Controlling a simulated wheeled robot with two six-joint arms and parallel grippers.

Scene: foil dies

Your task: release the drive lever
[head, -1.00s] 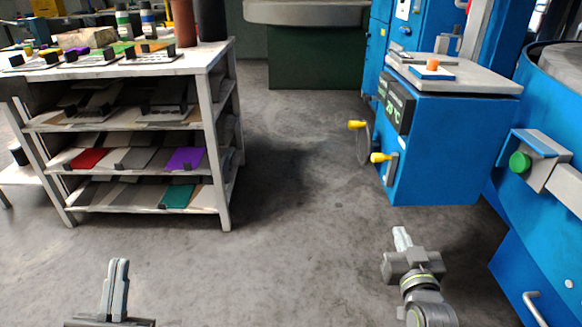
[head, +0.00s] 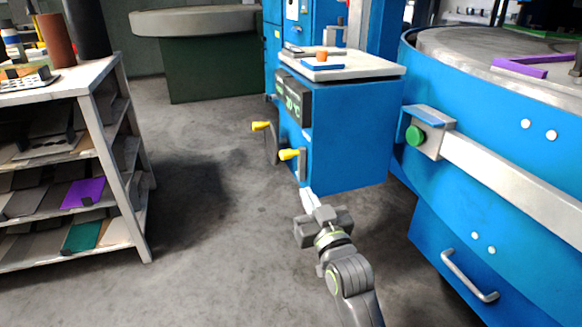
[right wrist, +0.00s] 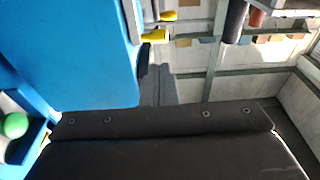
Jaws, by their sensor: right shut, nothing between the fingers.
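The blue machine (head: 345,140) carries two yellow-handled controls on its left side. One yellow handle (head: 261,126) sits on a dark crank wheel (head: 272,146); the other yellow handle (head: 289,154) tops a short grey lever (head: 303,166). The frames do not label which is the drive lever. Both handles also show at the top of the right wrist view, the nearer one (right wrist: 155,36) and the farther one (right wrist: 168,16). My right gripper (head: 307,196) is shut and empty; in the head view it appears just below the lever, not visibly gripping it. My left gripper is out of view.
A green button (head: 414,135) sits on a box on the large round blue machine (head: 490,110) at right, with a metal handle (head: 470,277) below. A shelf rack (head: 140,190) stands at left. Grey floor (head: 205,215) lies open between them.

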